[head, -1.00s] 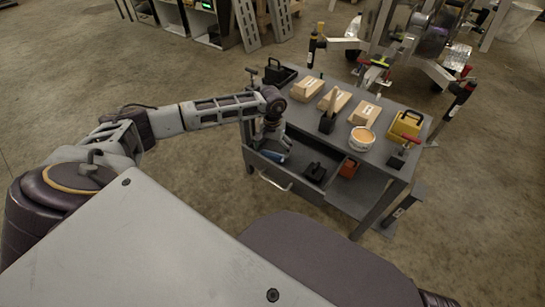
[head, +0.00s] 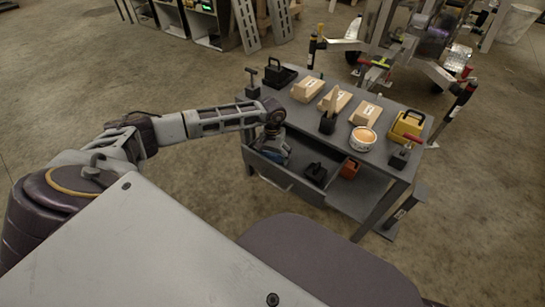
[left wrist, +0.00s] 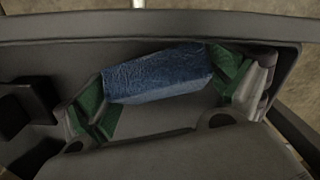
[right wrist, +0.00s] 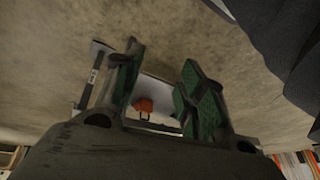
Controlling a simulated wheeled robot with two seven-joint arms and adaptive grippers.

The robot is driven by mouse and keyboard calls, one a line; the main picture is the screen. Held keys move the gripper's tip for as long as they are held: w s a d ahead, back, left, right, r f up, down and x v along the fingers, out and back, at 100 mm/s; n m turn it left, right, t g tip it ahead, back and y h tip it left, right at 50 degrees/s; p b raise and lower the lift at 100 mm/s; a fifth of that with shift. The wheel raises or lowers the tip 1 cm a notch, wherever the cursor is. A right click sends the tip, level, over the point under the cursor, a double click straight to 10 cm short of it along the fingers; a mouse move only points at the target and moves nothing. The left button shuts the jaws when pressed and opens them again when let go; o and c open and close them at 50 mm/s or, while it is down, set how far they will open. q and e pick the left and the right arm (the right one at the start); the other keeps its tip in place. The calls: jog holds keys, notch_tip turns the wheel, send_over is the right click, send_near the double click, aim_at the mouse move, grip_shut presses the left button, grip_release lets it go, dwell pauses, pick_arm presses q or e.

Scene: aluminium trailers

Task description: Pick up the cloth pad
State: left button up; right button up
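The cloth pad (left wrist: 158,75) is a blue, creased block lying in a dark grey open compartment in the left wrist view. My left gripper (left wrist: 165,88) is open around it, with green-lined fingers at the pad's left and right ends. The fingers look very close to the pad, but I cannot tell if they touch it. In the head view my left gripper (head: 273,146) reaches down into the left part of the cart's open tray and largely hides the pad. My right gripper (right wrist: 158,90) is open and empty, with its fingers apart.
The grey cart (head: 388,158) carries wooden blocks (head: 308,89), a round tub (head: 362,139), a yellow case (head: 406,126) and black holders on top. A black block (head: 316,172) and an orange item (head: 349,168) sit lower down. The compartment walls stand close around my left gripper.

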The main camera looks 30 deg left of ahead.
pick_arm(q)
jog(key=c, duration=0.6)
jog(key=shift+c, duration=0.2)
jog(key=shift+r, duration=0.5)
notch_tip(320, 180, up, 4)
jog(key=shift+r+p, duration=0.25)
jog(key=shift+p, duration=0.55)
notch_tip(320, 180, up, 3)
jog(key=shift+r+p, duration=0.1)
jog(key=shift+p, duration=0.3)
jog(key=shift+r, duration=0.65)
pick_arm(e)
jog(key=shift+s+d+r+g+h, duration=0.2)
jog(key=shift+d+r+g+h, duration=0.2)
jog(key=shift+d+r, duration=0.3)
pick_arm(q)
jog(key=shift+d+f+n, duration=0.1)
jog(key=shift+f+n, duration=0.05)
jog(key=shift+n, duration=0.25)
pick_arm(e)
jog(key=shift+a, duration=0.2)
